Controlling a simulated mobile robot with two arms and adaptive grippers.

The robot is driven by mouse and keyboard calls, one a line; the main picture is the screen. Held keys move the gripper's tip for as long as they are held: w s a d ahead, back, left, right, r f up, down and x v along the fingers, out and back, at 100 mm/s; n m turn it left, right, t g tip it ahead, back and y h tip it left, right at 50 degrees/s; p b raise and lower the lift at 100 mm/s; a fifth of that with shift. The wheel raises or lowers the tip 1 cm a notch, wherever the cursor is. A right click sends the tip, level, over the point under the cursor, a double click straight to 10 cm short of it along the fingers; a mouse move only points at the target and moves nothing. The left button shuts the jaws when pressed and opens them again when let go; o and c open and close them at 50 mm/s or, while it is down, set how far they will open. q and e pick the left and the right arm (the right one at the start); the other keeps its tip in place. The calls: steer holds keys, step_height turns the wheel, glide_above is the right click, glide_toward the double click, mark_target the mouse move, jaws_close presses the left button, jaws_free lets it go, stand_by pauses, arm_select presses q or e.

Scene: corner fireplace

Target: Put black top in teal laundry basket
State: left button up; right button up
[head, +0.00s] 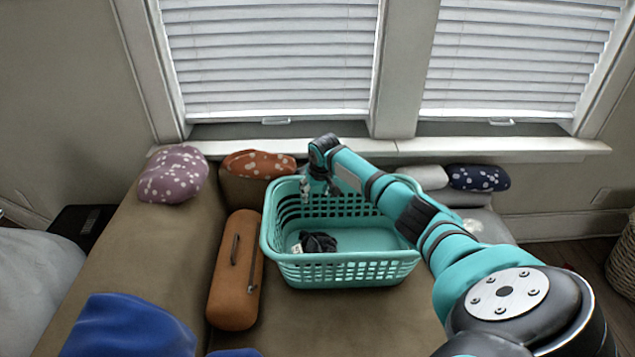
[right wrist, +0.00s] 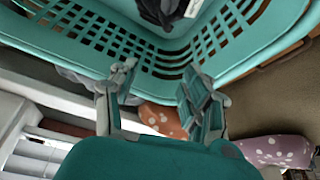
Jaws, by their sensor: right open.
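The teal laundry basket (head: 345,274) stands on the brown sofa seat. The black top (head: 318,242) lies crumpled on the basket's floor, toward its front left, with a small white tag showing. My right gripper (head: 305,190) hangs at the basket's back left rim, apart from the black top. In the right wrist view, its two fingers (right wrist: 160,95) are spread with nothing gripped between them. The basket wall (right wrist: 110,40) and the black top (right wrist: 160,12) show beyond the fingers. My left gripper is not in view.
An orange-brown cylindrical case (head: 235,275) lies left of the basket. A purple spotted cushion (head: 173,174), an orange patterned cushion (head: 258,164) and a navy patterned cushion (head: 478,178) lie toward the window sill. Blue fabric (head: 130,328) is at the front left.

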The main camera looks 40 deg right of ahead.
steer(key=v, duration=1.1)
steer(key=shift+s, duration=0.15)
